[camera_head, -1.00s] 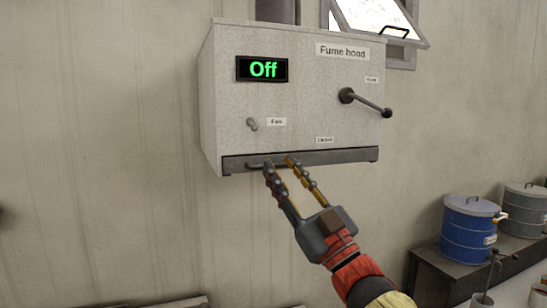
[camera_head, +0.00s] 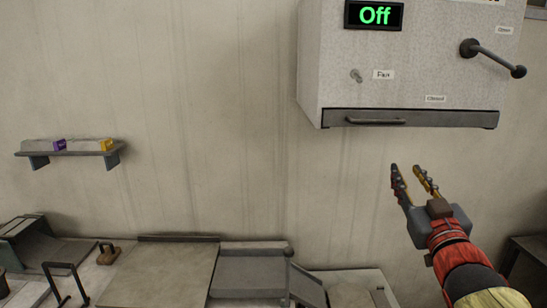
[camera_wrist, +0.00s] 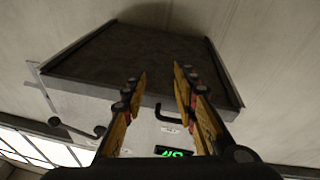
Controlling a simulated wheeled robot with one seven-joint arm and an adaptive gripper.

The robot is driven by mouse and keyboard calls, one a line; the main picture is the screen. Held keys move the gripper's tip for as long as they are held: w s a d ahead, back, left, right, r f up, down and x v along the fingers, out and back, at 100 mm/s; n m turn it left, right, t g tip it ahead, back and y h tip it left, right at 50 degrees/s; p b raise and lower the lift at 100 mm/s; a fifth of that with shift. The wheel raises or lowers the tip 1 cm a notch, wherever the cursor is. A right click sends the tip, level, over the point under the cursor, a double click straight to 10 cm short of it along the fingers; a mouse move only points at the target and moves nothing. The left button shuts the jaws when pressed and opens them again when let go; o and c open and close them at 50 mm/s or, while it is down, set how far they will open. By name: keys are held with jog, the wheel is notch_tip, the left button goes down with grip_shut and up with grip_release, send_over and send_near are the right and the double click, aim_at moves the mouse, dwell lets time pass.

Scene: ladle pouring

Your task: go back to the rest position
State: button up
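My gripper (camera_head: 410,168) is raised in front of the wall at the right, below the fume hood (camera_head: 330,60). Its two fingers are apart and hold nothing. The hood's display (camera_head: 374,15) reads "Off". A bar handle (camera_head: 375,121) runs along the hood's lower front edge, above and left of the fingertips, apart from them. In the wrist view the open fingers (camera_wrist: 158,80) point up at the hood's dark underside (camera_wrist: 140,55), with the bent handle (camera_wrist: 168,117) showing between them.
A lever (camera_head: 492,57) sticks out from the hood's right front, with a small fan switch (camera_head: 356,75) at the left. A wall shelf (camera_head: 70,150) holds small boxes. A bench (camera_head: 165,272) with trays and metal parts runs along the bottom. The wall between shelf and hood is bare.

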jog(key=s+d+f+m+g+h, duration=0.15)
jog(key=s+f+g, duration=0.35)
jog(key=f, duration=0.5)
jog(key=s+d+f+m+g+h, duration=0.15)
jog(key=s+f+g, duration=0.35)
jog(key=f, duration=0.5)
jog(key=s+a+f+g+y, duration=0.2)
jog(key=s+a+f, duration=0.2)
jog(key=s+a, duration=0.3)
jog(key=s+a+f+n+g+y, duration=0.1)
jog(key=s+a+f+g+y, duration=0.1)
jog(key=s+a, duration=0.5)
notch_tip(320, 180, down, 2)
jog(key=shift+s+a+f+n+g, duration=0.1)
jog(key=shift+s+a+n+g, duration=0.35)
jog(key=shift+s, duration=0.75)
jog(key=shift+d, duration=0.1)
jog(key=shift+c, duration=0.2)
